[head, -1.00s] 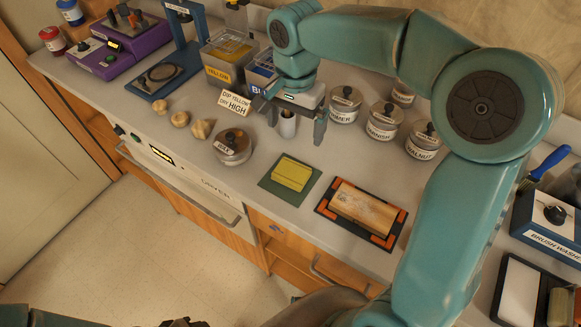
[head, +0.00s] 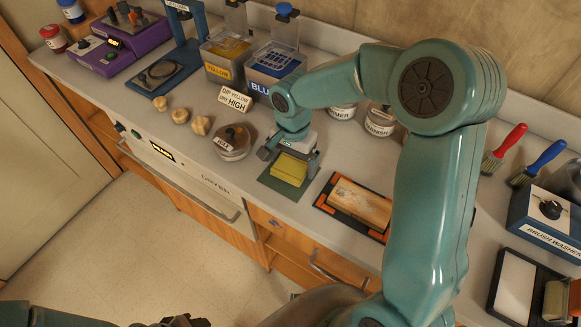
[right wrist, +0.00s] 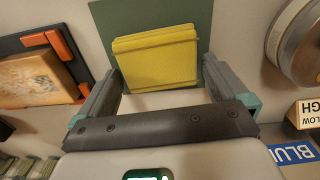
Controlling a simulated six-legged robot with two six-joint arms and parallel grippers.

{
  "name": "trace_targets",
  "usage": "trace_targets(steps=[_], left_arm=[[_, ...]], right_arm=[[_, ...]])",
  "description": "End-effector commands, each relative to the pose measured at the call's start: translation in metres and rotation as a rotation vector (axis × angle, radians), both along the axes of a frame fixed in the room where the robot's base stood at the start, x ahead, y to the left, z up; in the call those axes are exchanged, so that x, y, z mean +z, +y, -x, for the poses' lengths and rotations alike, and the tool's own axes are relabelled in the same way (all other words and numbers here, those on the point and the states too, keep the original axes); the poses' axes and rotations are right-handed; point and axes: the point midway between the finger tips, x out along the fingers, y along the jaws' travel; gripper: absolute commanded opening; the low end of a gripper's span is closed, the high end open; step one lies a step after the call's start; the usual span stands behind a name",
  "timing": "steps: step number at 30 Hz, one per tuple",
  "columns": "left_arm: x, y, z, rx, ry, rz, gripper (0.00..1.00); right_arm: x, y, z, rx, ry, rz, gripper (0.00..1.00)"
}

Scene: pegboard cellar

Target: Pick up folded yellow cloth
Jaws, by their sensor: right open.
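The folded yellow cloth (head: 289,169) lies on a dark green mat (head: 272,184) near the counter's front edge. My right gripper (head: 290,158) is open just above and behind the cloth. In the right wrist view the cloth (right wrist: 157,58) shows between and beyond the two fingertips (right wrist: 162,68), with a gap on each side. Neither finger is closed on it. At the bottom edge of the head view, a dark part (head: 185,321) near my left arm may be the left gripper; its jaws cannot be made out.
A lidded tin (head: 233,142) stands close left of the mat. A wooden block on a black and orange tray (head: 325,207) lies close right. Yellow (head: 222,72) and blue (head: 262,76) dip tanks stand behind, with a sign (head: 235,98) in front.

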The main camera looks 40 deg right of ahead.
Motion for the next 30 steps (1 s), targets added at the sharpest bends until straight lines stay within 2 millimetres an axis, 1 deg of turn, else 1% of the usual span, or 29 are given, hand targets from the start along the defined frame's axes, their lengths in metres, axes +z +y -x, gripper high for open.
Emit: trace_targets(steps=[2, 3, 5, 6, 7, 16, 20, 23, 25, 29, 30], left_arm=[[0.0, 0.0, 0.0, 0.0, 0.0, 0.0, 0.43], [0.0, 0.0, 0.0, 0.0, 0.0, 0.0, 0.43], [0.0, 0.0, 0.0, 0.0, 0.0, 0.0, 0.43], [0.0, 0.0, 0.0, 0.0, 0.0, 0.0, 0.43], [0.0, 0.0, 0.0, 0.0, 0.0, 0.0, 0.43], [0.0, 0.0, 0.0, 0.0, 0.0, 0.0, 0.43], [0.0, 0.0, 0.0, 0.0, 0.0, 0.0, 0.43], [0.0, 0.0, 0.0, 0.0, 0.0, 0.0, 0.43], [-0.001, 0.0, 0.0, 0.0, 0.0, 0.0, 0.43], [0.0, 0.0, 0.0, 0.0, 0.0, 0.0, 0.43], [0.0, 0.0, 0.0, 0.0, 0.0, 0.0, 0.43]], right_arm=[[0.0, 0.0, 0.0, 0.0, 0.0, 0.0, 1.0], [0.0, 0.0, 0.0, 0.0, 0.0, 0.0, 0.97], [0.0, 0.0, 0.0, 0.0, 0.0, 0.0, 0.77], [0.001, 0.0, 0.0, 0.0, 0.0, 0.0, 0.64], [0.001, 0.0, 0.0, 0.0, -0.001, 0.0, 0.58], [0.001, 0.0, 0.0, -0.001, -0.001, 0.0, 0.57], [0.008, 0.0, -0.001, -0.002, -0.004, 0.0, 0.57], [0.021, 0.0, -0.001, -0.002, -0.005, 0.001, 0.57], [0.034, 0.0, -0.001, -0.001, -0.007, 0.0, 0.57], [0.066, 0.0, -0.001, -0.001, -0.008, 0.001, 0.57], [0.077, 0.0, -0.002, -0.001, -0.009, 0.0, 0.57]])
